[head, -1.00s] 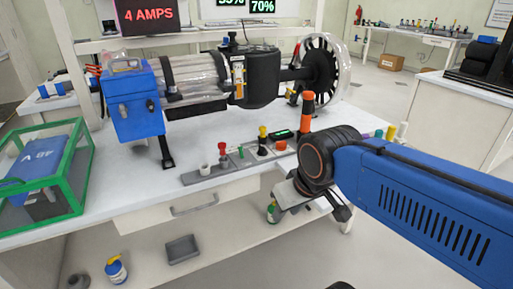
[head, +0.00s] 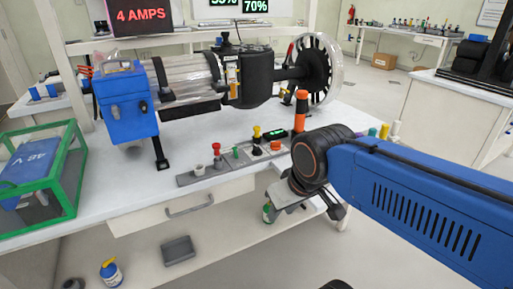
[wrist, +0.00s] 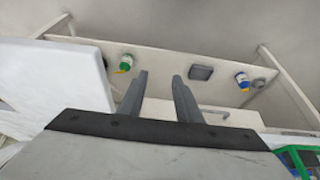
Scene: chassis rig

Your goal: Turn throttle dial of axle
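The axle rig (head: 256,75) lies along the back of the bench, with a black spoked wheel (head: 318,65) at its right end. A control strip (head: 190,180) sits along the bench's front edge. It carries a low orange dial (head: 276,145), a yellow-topped black lever, a green display (head: 275,134) and red and green controls. Which control is the throttle dial is not readable. My gripper (head: 305,213) is in front of the bench edge, right of and below the strip, touching none of it. In the wrist view my gripper (wrist: 160,77) has its fingers apart with nothing between them.
A tall orange-topped post (head: 300,110) stands just behind the orange dial. A blue box (head: 122,105) and green-framed case (head: 70,185) are at left. A drawer handle (head: 190,206) projects below the bench top. The lower shelf holds a tray (head: 178,250) and bottles (head: 111,272).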

